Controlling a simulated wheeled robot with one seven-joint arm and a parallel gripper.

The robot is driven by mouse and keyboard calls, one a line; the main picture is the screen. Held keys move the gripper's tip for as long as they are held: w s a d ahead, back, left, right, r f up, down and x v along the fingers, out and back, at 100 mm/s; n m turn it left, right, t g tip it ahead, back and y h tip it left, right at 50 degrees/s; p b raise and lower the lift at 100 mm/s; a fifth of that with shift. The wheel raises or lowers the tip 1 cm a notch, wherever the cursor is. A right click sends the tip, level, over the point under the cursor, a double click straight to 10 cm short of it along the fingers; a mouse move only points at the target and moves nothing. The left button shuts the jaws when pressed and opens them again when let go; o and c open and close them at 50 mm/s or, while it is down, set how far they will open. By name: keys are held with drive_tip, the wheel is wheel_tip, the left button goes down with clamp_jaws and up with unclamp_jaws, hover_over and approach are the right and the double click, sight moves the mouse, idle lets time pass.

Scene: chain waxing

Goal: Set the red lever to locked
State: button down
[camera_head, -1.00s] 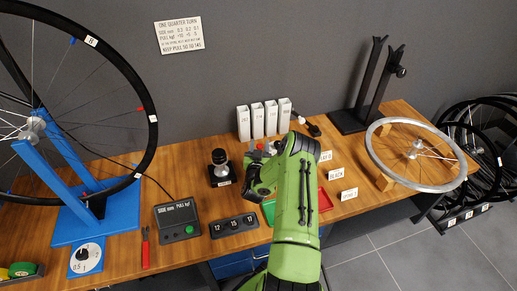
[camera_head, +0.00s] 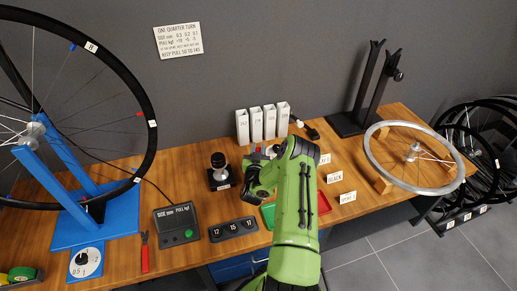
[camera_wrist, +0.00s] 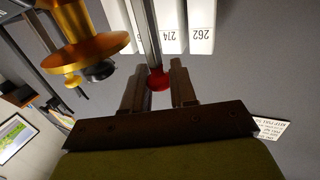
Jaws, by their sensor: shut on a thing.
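In the wrist view the red lever shows as a red ball knob (camera_wrist: 158,82) on the end of a straight grey metal rod (camera_wrist: 145,30). My gripper (camera_wrist: 158,88) has one finger on each side of the knob and is shut on it. In the head view my green arm (camera_head: 296,195) reaches over the middle of the bench and hides most of the lever and the fingertips. No locked or unlocked marking can be read in either view.
A gold flanged part (camera_wrist: 90,45) is close to the left of my fingers in the wrist view. White numbered boxes (camera_head: 256,123) stand behind.

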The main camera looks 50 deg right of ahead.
drive_tip(key=p, duration=0.2)
drive_tip(key=w+g+p, duration=0.1)
drive_tip(key=p, duration=0.1)
drive_tip(key=shift+d+r+y+p, duration=0.25)
drive_tip(key=shift+r+y+p, duration=0.05)
drive_tip(key=shift+r+y, duration=0.1)
drive_tip(key=w+d+f+g+y+p, duration=0.1)
drive_tip(key=w+f+n+g+y+p, duration=0.1)
drive_tip(key=w, duration=0.1)
drive_tip(key=w+d+f+n+g+y+p, duration=0.1)
drive_tip(key=p, duration=0.1)
drive_tip(key=shift+w+d+f+g+y, duration=0.2)
drive_tip(key=shift+w+d+g+y, duration=0.1)
drive_tip(key=shift+w+d+g, duration=0.1)
drive_tip(key=b, duration=0.1)
drive_tip(key=w+f+b, duration=0.1)
drive_tip(key=b, duration=0.1)
drive_tip(key=shift+d+f, duration=0.1)
drive_tip(key=shift+d, duration=0.15)
drive_tip(key=c, duration=1)
unclamp_jaws()
drive_tip(key=shift+w, duration=0.1)
